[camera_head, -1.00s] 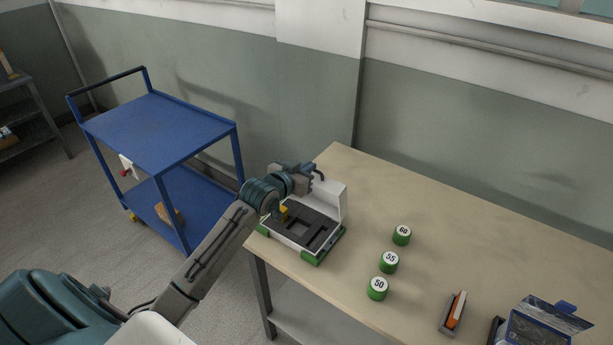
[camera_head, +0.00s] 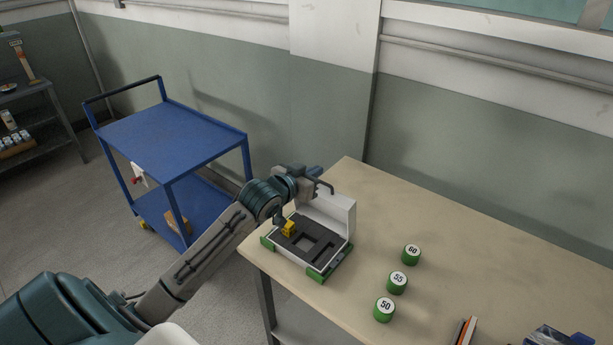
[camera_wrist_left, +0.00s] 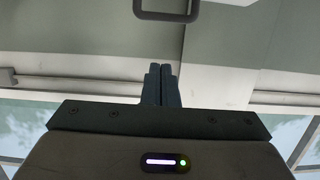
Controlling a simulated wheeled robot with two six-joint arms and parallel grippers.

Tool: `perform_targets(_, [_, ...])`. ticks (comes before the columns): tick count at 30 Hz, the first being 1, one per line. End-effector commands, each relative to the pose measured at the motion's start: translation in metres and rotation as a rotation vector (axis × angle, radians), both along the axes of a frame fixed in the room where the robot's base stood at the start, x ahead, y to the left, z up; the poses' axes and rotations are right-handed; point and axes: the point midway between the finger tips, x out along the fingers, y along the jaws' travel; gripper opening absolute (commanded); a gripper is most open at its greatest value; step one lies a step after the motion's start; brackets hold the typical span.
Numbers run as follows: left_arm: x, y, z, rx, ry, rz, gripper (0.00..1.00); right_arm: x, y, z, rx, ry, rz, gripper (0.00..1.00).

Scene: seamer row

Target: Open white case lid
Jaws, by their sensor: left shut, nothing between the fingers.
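The white case (camera_head: 315,270) sits at the left end of the table with green corners and a dark insert (camera_head: 322,245). Its white lid (camera_head: 335,215) stands upright at the back, so the case is open. A yellow piece (camera_head: 288,229) shows at the insert's left part. My left gripper (camera_head: 316,171) is above the lid's top edge, shut and empty. In the left wrist view its closed fingers (camera_wrist_left: 161,84) show, with a dark handle loop (camera_wrist_left: 167,9) beyond them, apart in the picture. My right gripper is not in view.
Green round weights marked 60 (camera_head: 411,254), 55 (camera_head: 397,282) and 50 (camera_head: 384,309) stand on the table (camera_head: 480,260) right of the case. A blue cart (camera_head: 170,137) stands to the left. The back of the table is clear.

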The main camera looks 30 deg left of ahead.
Motion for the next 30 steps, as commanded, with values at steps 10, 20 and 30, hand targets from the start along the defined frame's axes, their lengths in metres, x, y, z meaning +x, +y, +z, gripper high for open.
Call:
perform_targets(10, [-0.035, 0.002, 0.019, 0.003, -0.001, -0.001, 0.0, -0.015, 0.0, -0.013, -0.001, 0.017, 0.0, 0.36])
perform_targets(20, [-0.041, 0.0, 0.017, 0.001, 0.01, 0.001, 0.0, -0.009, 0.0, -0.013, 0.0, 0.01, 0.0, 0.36])
perform_targets(30, [-0.155, -0.052, -0.121, 0.078, 0.418, 0.043, 0.0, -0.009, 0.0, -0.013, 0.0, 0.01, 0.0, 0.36])
